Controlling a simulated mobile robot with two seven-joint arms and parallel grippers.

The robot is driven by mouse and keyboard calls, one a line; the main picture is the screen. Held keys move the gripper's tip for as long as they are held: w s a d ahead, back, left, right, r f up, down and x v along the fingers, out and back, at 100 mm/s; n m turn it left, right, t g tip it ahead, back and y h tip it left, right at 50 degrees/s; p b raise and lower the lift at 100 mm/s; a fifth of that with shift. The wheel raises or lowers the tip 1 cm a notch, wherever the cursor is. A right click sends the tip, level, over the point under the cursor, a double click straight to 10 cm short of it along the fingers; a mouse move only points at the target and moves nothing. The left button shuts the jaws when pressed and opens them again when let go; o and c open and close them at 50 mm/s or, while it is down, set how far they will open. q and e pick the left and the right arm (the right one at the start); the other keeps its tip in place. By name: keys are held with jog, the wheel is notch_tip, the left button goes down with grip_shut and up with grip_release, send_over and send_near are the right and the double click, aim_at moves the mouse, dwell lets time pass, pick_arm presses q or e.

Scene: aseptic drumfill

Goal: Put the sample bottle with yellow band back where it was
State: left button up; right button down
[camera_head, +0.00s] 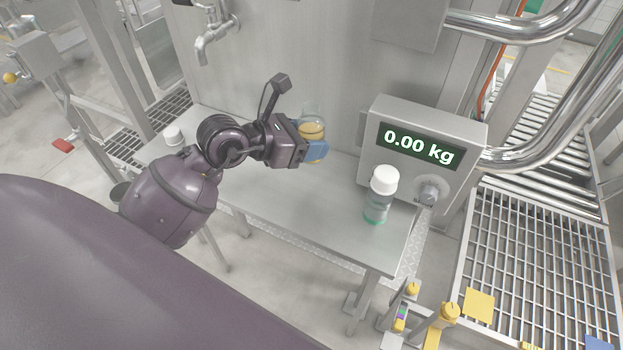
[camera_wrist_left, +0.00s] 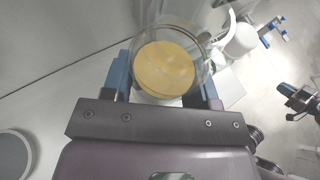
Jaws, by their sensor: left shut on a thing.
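My left gripper (camera_head: 315,140) is shut on a clear round vessel with yellow in it, which I take for the sample bottle with yellow band (camera_head: 312,128). It is above or at the back of the steel shelf (camera_head: 290,190); I cannot tell whether it touches. In the left wrist view the bottle (camera_wrist_left: 166,70) sits between the blue fingers of the left gripper (camera_wrist_left: 165,88), its clear round rim facing the camera. I see no cap on it. A second bottle with white cap and green band (camera_head: 379,200) stands upright at the shelf's right end.
A scale display (camera_head: 418,147) reading 0.00 kg stands behind the green-banded bottle. A white cap-like item (camera_head: 173,133) is at the shelf's left end, left of my arm. A tap (camera_head: 213,40) hangs at the back. The shelf's middle is clear.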

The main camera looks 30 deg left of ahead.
pick_arm(q)
jog(key=shift+f+b, duration=1.15)
jog(key=shift+f, duration=4.5)
jog(key=o, duration=0.9)
jog(key=shift+r, duration=0.1)
jog(key=shift+s+a+r, duration=0.1)
jog(key=shift+r, duration=0.05)
jog(key=p+v, duration=0.1)
jog(key=v, duration=1)
jog(key=shift+s+a+r, duration=0.1)
jog(key=shift+s+r, duration=0.05)
jog(key=shift+s, duration=0.15)
